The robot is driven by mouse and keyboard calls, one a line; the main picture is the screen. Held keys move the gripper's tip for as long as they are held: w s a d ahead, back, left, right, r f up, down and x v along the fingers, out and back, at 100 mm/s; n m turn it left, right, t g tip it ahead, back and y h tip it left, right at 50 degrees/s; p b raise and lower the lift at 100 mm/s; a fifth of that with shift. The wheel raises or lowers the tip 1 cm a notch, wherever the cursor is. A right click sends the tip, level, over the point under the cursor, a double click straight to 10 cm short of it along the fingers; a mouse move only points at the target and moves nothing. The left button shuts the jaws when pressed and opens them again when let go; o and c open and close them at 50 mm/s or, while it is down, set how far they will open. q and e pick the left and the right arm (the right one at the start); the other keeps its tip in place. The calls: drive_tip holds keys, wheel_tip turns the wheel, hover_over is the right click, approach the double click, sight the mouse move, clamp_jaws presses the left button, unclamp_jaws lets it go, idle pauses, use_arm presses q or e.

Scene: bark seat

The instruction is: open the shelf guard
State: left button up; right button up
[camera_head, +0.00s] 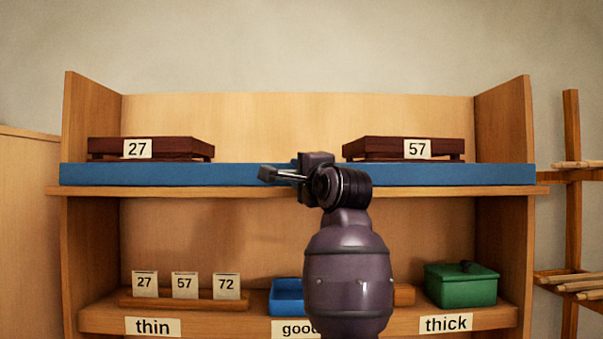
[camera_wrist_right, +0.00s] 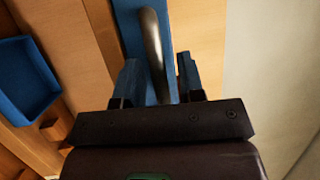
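The shelf guard (camera_head: 450,174) is a long blue bar across the front edge of the upper shelf, in place from side to side. In the wrist view the blue guard (camera_wrist_right: 128,22) runs behind a curved grey metal handle (camera_wrist_right: 153,45). My right gripper (camera_head: 284,171) is at the middle of the guard in the head view. In the wrist view its two blue fingers (camera_wrist_right: 158,82) stand apart, with the handle between them and gaps visible on both sides. My right arm covers part of the guard's middle. My left gripper is not in view.
Dark wooden racks labelled 27 (camera_head: 180,148) and 57 (camera_head: 380,148) stand on the upper shelf behind the guard. Below are number cards (camera_head: 184,286), a blue tray (camera_head: 286,297) and a green box (camera_head: 461,288). A wooden rack (camera_head: 572,200) stands at right.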

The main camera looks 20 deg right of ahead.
clamp_jaws()
drive_tip(key=shift+f, duration=0.1)
